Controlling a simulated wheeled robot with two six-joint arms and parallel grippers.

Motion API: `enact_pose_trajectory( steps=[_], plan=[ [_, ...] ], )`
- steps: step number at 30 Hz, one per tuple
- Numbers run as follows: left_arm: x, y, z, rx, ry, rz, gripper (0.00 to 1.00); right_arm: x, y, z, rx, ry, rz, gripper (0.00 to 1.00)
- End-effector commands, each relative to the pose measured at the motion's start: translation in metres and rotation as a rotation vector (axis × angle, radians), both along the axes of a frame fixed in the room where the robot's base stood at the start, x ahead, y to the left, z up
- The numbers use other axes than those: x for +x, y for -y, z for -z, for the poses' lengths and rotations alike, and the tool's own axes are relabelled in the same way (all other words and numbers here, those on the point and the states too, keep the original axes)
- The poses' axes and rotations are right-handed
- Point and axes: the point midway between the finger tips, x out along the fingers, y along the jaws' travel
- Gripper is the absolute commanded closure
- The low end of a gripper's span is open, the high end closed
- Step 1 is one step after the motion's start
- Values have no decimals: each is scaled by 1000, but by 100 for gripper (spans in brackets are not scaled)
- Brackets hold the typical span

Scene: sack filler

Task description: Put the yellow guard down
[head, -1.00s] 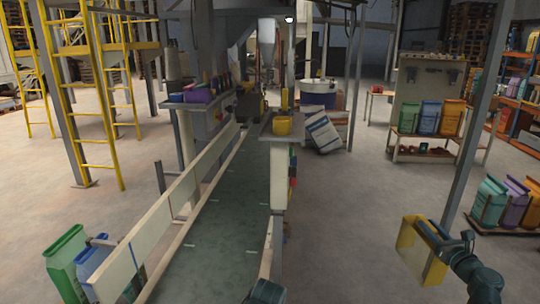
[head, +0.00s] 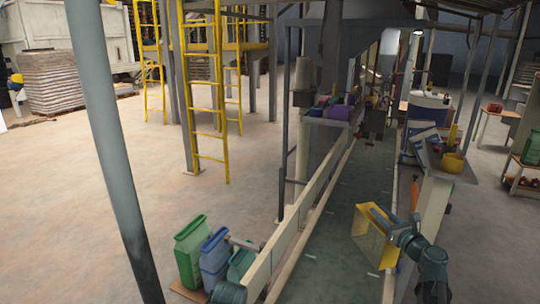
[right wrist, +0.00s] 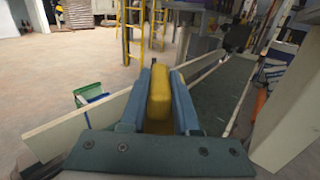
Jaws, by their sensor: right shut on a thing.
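The yellow guard (head: 368,238) is a flat, frame-like yellow piece with a pale face. My right gripper (head: 383,218) is shut on its upper edge and holds it tilted, in front of the conveyor belt (head: 340,215) in the head view. I cannot tell how far above the belt it is. In the right wrist view the guard (right wrist: 159,95) shows as a yellow bar between the two blue fingers (right wrist: 160,100), with the belt to its right. The guard's lower edge looks free in the head view.
A pale side rail (head: 295,222) runs along the belt's left side. Green and blue sacks (head: 214,258) stand left of it. A post with a shelf holding a yellow pot (head: 452,163) stands right of the belt. A grey column (head: 112,150) rises at the left, with open floor behind it.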

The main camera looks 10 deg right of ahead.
Motion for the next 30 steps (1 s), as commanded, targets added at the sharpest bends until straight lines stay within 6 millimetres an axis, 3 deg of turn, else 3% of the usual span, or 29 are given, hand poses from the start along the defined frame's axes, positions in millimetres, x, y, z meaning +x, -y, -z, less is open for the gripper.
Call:
enact_pose_trajectory(
  steps=[5,30],
  plan=[
    [0,0,24,0,0,1,40,1,9,24,0,0,-1,100],
    [1,-1,276,6,3,8,40,-8,124,276,1,1,-55,100]
  ],
)
